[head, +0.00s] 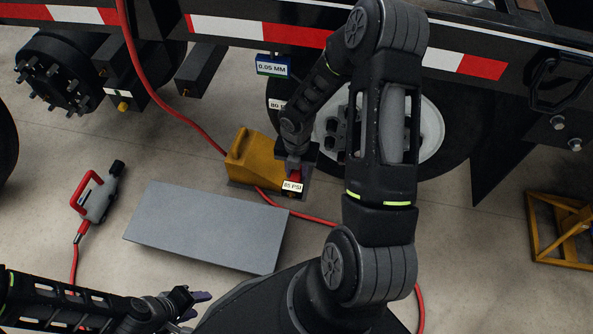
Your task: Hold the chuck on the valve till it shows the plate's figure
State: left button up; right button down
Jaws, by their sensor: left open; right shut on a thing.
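My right gripper (298,165) is shut on the red chuck (295,176), in front of the wheel's lower left side. A small white readout (292,187) at the chuck reads 85 PSI. A white plate (277,104) near the tyre shows "80"; the rest of it is hidden by my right arm. The tyre (458,140) and its pale wheel (431,130) are partly behind that arm. I cannot see the valve or whether the chuck touches it. My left gripper (196,302) is open and empty at the bottom, apart from the chuck.
A yellow wheel chock (250,155) stands beside the chuck. A grey panel (205,225) lies on the floor. A red-handled grey tool (98,195) lies left, and a red hose (185,118) crosses the scene. A blue gauge (272,68) reads 0.05 MM. A yellow frame (562,228) stands right.

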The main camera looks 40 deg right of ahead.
aim_at(292, 189)
jog(key=shift+w+d+p, duration=0.3)
jog(key=shift+d, duration=0.1)
dwell(0.9)
jog(key=shift+s+a+b, duration=0.35)
jog(key=shift+s+a, duration=0.35)
jog(key=shift+a, duration=0.25)
jog(key=shift+s+a+b, duration=0.85)
jog(key=shift+s+a, duration=0.5)
jog(key=shift+a, duration=0.3)
jog(key=shift+s+a, duration=0.15)
